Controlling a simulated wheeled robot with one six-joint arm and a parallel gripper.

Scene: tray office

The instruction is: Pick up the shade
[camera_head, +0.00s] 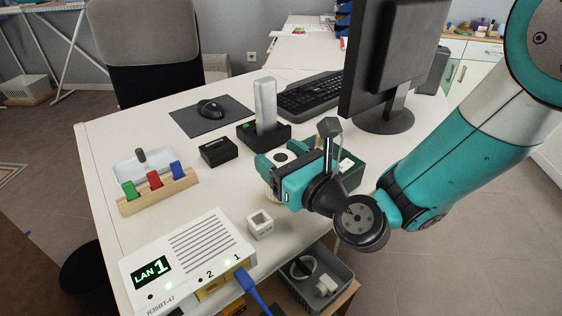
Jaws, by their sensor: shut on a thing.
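My gripper (274,161) is over the middle of the desk, its teal jaws shut around a pale, cream-coloured piece with a dark round spot on top, which I take to be the shade (281,156). The jaws and gripper body cover most of it. A little of its pale side shows below the jaws. I cannot tell whether it touches the desk.
Close behind my gripper are a black holder (248,136) with a tall grey block (265,103) and a dark green box (350,173). A monitor (388,60) stands right. A white cube (260,224) and LAN box (186,262) are in front.

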